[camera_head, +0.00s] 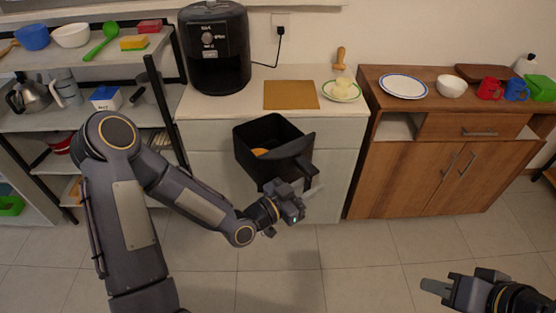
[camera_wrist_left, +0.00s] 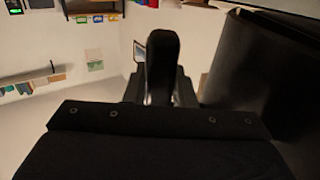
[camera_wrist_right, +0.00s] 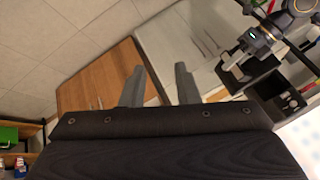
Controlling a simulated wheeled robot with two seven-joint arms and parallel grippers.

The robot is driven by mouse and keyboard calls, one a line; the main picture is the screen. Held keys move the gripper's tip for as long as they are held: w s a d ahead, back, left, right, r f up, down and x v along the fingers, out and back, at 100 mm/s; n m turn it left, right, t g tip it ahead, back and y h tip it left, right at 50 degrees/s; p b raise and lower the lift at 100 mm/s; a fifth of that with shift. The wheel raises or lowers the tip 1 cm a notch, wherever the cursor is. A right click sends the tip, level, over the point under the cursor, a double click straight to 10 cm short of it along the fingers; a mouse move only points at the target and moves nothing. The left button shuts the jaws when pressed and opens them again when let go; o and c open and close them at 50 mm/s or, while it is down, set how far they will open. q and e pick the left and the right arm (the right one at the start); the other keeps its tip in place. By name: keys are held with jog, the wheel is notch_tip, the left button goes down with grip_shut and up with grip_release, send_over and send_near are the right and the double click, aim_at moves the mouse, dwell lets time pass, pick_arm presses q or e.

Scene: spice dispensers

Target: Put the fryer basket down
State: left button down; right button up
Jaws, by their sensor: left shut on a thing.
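The black fryer basket (camera_head: 262,140) is held in the air in front of the white counter, with an orange piece of food (camera_head: 260,152) inside it. My left gripper (camera_head: 300,192) is shut on the basket's handle; the handle shows between the fingers in the left wrist view (camera_wrist_left: 163,65). The basket looks roughly level, and its underside is hidden. The black air fryer (camera_head: 214,48) stands at the back left of the counter. My right gripper (camera_head: 438,287) is at the lower right of the head view, away from the basket. Its fingers (camera_wrist_right: 160,85) are apart and empty.
The white counter (camera_head: 210,104) has bare surface in front of the air fryer. A brown board (camera_head: 290,95) and a plate with pale food (camera_head: 341,90) lie to its right. A shelf rack (camera_head: 130,68) stands left, a wooden cabinet (camera_head: 440,130) right.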

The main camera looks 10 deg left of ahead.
jog(key=w+a+r+n+g, duration=0.1)
jog(key=w+a+r+n, duration=0.15)
jog(key=w, duration=0.35)
jog(key=w+a+r+n, duration=0.1)
jog(key=w+a+r, duration=0.1)
jog(key=w+r, duration=0.25)
pick_arm(q)
jog(key=shift+w, duration=0.1)
pick_arm(e)
jog(key=n+g, duration=0.2)
jog(key=n, duration=0.6)
send_over(247, 155)
jog(key=s+d, duration=0.4)
jog(key=d, duration=0.1)
notch_tip(247, 155, down, 2)
jog(key=x, duration=1.2)
jog(key=shift+a+f, duration=0.1)
jog(key=shift+a, duration=0.05)
